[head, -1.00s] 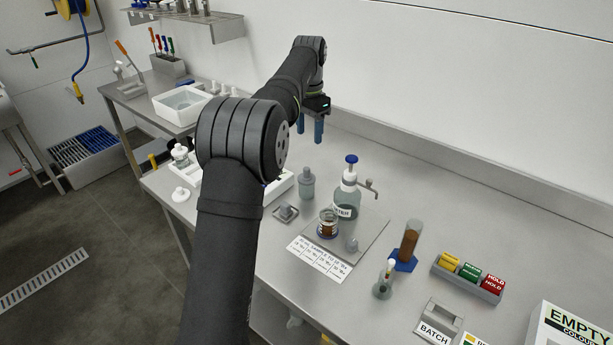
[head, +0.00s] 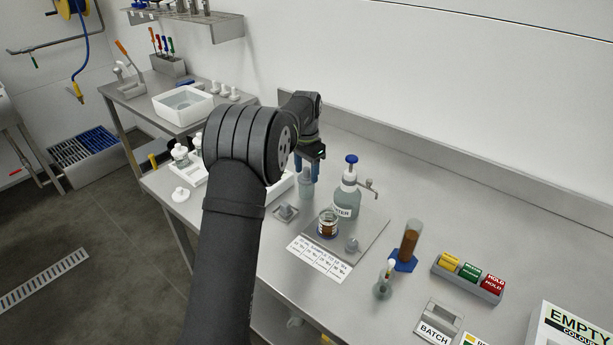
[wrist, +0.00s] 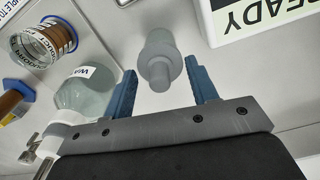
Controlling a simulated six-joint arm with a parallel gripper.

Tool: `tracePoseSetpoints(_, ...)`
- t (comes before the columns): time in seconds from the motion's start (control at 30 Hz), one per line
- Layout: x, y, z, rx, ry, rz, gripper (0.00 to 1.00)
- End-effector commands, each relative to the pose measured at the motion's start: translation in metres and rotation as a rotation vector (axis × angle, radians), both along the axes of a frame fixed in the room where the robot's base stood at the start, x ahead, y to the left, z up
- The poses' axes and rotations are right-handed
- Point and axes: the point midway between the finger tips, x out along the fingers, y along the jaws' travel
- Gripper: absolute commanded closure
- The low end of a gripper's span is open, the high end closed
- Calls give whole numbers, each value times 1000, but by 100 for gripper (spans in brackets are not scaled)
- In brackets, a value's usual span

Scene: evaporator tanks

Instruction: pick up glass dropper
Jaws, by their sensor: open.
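A grey-green translucent bottle with a narrow grey top, which looks like the glass dropper (head: 306,190), stands upright on the steel bench left of the water bottle. It shows in the wrist view (wrist: 158,52), end-on, between the fingers. My gripper (head: 309,168) points down over its top, blue fingers open on either side. In the wrist view the fingers (wrist: 160,72) show gaps to the bottle on both sides, so they do not grip it. The lower part of the bottle is partly hidden by its own top in the wrist view.
The water wash bottle (head: 347,200) stands close on the right, beside a glass jar (head: 327,224) on a plate. A white tray marked READY (wrist: 262,20) lies on the other side. A blue-footed cylinder (head: 408,243) and small flask (head: 383,287) stand further right.

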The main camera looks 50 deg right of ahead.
Motion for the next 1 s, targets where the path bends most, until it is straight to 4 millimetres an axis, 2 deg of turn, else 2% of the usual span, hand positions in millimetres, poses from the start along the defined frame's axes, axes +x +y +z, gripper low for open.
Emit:
tracePoseSetpoints(0.2, 0, 0, -1, 0, 0, 0, 49)
tracePoseSetpoints(0.43, 0, 0, 0, 0, 0, 0, 94)
tracePoseSetpoints(0.77, 0, 0, 5, -2, -1, 0, 95)
tracePoseSetpoints(0.87, 0, -1, 19, -2, -2, 0, 95)
tracePoseSetpoints(1.0, 0, -1, 49, -4, -2, 1, 95)
